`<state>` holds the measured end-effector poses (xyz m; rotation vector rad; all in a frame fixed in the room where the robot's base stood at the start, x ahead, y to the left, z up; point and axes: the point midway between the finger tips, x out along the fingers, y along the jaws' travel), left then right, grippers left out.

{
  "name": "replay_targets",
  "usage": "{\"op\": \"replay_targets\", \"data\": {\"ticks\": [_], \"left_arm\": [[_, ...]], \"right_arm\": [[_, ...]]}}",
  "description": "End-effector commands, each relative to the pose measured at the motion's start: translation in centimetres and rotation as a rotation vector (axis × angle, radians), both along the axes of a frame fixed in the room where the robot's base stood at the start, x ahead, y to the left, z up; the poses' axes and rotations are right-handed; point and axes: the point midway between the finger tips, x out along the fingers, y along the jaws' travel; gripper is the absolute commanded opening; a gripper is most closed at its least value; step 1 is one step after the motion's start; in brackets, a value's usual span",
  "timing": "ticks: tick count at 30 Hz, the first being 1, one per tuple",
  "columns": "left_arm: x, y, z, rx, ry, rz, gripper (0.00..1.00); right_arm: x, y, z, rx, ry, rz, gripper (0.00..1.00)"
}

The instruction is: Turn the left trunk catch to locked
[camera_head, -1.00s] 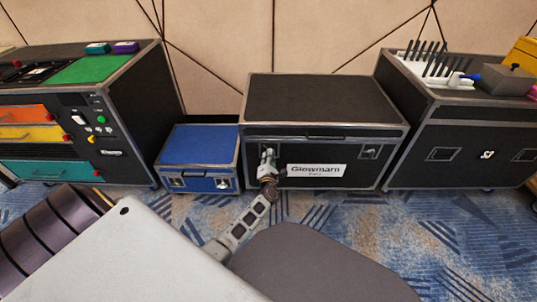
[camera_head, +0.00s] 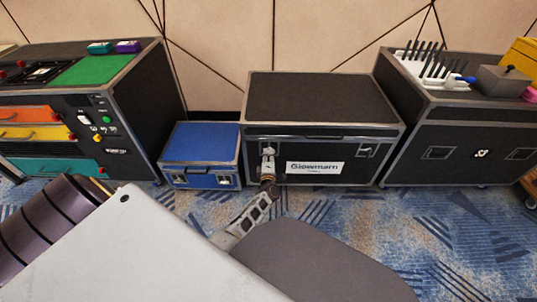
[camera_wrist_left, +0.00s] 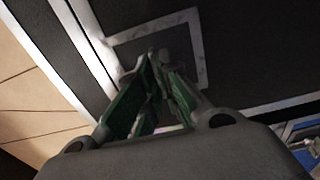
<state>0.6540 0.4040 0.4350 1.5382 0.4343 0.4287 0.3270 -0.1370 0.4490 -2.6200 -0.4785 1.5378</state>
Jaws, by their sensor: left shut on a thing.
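The black trunk (camera_head: 320,100) with metal edges and a white Glowmarn label (camera_head: 315,167) stands at the middle of the head view. My left gripper (camera_head: 268,152) is at the left part of the trunk's front, where the left catch is, and covers that catch. In the left wrist view the gripper (camera_wrist_left: 155,85) has its green-lined fingers closed together at the metal catch plate (camera_wrist_left: 200,50); the catch piece between them is mostly hidden. The right catch (camera_head: 367,150) shows uncovered on the trunk's front. My right gripper is not in view.
A blue case (camera_head: 200,143) stands just left of the trunk. A black cabinet with coloured drawers (camera_head: 40,138) is farther left, and a black case with a rack on top (camera_head: 460,135) is at the right. Patterned carpet (camera_head: 370,215) lies open in front.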

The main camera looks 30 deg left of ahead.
Motion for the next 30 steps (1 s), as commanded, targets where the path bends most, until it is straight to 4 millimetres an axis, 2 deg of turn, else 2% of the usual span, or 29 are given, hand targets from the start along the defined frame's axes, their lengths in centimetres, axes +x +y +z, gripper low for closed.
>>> {"op": "replay_targets", "data": {"ticks": [1, 11, 12, 16, 30], "left_arm": [[0.48, 0.37, 0.71, 0.008, -0.007, 0.001, 0.0], [0.49, 0.39, 0.71, 0.01, -0.007, 0.001, 0.0], [0.49, 0.39, 0.71, 0.01, -0.007, 0.001, 0.11], [0.49, 0.39, 0.72, 0.01, -0.007, 0.001, 0.28], [0.31, 0.15, 0.47, 0.007, -0.005, 0.001, 0.28]], "right_arm": [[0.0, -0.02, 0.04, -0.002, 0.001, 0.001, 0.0], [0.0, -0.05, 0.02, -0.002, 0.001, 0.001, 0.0], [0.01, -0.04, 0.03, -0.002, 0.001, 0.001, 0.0], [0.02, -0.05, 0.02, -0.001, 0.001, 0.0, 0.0], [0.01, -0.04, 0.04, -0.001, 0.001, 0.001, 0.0]]}}
